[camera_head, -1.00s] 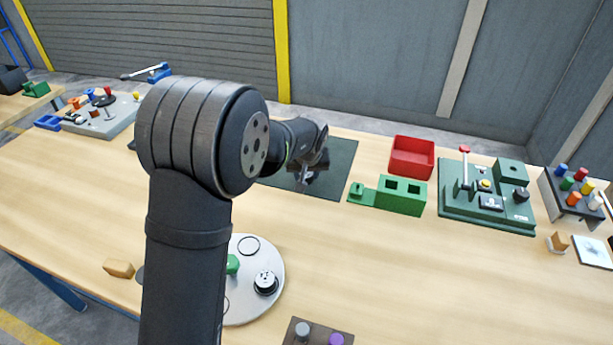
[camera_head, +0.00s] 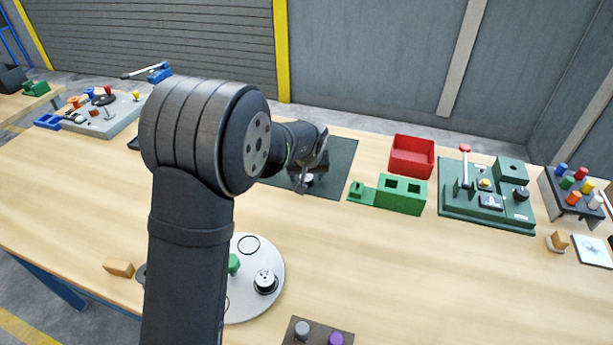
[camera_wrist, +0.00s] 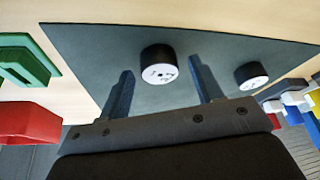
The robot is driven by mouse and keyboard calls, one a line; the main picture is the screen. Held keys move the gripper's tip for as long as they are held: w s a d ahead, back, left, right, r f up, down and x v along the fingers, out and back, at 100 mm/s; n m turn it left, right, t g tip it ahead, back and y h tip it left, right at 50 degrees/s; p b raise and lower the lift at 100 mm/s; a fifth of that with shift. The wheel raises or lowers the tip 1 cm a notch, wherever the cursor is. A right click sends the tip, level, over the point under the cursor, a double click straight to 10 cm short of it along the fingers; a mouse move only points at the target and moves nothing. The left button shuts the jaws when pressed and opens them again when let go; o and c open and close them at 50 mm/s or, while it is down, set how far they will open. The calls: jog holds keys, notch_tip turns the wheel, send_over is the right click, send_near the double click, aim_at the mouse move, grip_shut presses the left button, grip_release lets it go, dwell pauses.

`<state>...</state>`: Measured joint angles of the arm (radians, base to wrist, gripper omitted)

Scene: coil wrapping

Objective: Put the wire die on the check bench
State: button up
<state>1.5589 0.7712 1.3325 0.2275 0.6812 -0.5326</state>
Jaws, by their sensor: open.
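Two short black cylinders with white marked faces stand on a dark green mat (camera_wrist: 95,45) in the wrist view. They look like dies; I cannot tell which is the wire die. One cylinder (camera_wrist: 159,65) lies between the fingers of my open gripper (camera_wrist: 160,78), with gaps visible on both sides. The other cylinder (camera_wrist: 251,75) is outside the right finger. In the head view my gripper (camera_head: 304,187) is low over the mat (camera_head: 340,165), partly hidden by my arm. A green station with a red-knobbed lever (camera_head: 455,208) stands to the right; whether it is the check bench is unclear.
A green block with square openings (camera_head: 402,195) and a red bin (camera_head: 411,157) stand right of the mat. A pale round plate (camera_head: 262,308) holding parts is in front. A rack of coloured pegs (camera_head: 572,195) is far right.

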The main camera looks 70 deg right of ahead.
jog(key=v, duration=1.1)
jog(key=shift+r, duration=0.3)
jog(key=shift+a, duration=0.15)
jog(key=x, duration=1.1)
jog(key=shift+f, duration=0.4)
jog(key=shift+d+r, duration=0.1)
jog(key=shift+d, duration=0.15)
jog(key=shift+a+r, duration=0.1)
jog(key=shift+r, duration=1.65)
jog(key=shift+f, duration=0.15)
